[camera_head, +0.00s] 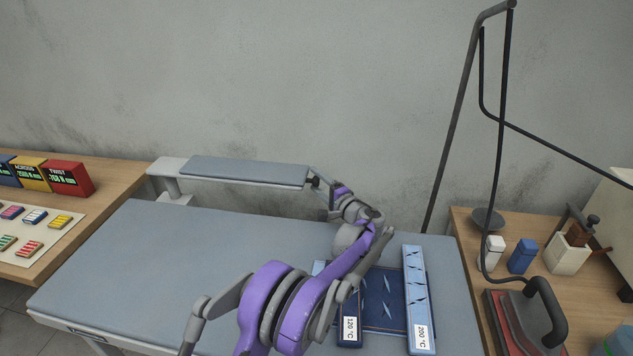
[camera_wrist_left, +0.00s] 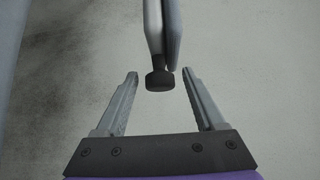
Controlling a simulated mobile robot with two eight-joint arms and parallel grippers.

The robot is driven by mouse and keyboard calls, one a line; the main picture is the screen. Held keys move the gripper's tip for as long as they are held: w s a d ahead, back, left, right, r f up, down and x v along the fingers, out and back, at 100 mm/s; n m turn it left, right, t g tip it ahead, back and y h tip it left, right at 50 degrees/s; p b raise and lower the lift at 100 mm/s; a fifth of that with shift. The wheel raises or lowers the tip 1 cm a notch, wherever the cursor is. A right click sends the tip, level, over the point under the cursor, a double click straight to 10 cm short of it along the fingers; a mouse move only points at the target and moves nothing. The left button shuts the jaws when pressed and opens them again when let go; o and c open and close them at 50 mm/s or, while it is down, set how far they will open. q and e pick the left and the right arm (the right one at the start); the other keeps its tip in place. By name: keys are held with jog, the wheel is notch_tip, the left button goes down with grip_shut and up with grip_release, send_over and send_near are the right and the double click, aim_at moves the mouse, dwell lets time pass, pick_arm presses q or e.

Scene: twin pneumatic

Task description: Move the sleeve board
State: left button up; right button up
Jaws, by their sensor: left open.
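The sleeve board (camera_head: 245,172) is a long, narrow grey padded board on a pale stand at the back left of the ironing table. A dark knob is at its right end; in the left wrist view the knob (camera_wrist_left: 160,81) shows below the edge-on sleeve board (camera_wrist_left: 173,35). My left gripper (camera_head: 319,184) is at that right end. In the left wrist view its two fingers (camera_wrist_left: 160,73) are spread, with the knob in the gap between them and space on both sides. My right gripper is not in view.
The grey table (camera_head: 170,255) is clear on its left. An iron (camera_head: 530,315) rests on the right bench. Coloured boxes (camera_head: 70,178) stand on the left bench.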

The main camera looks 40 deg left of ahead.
pick_arm(q)
jog(key=shift+a, duration=0.25)
jog(key=shift+d, duration=0.1)
grip_shut()
dwell(0.3)
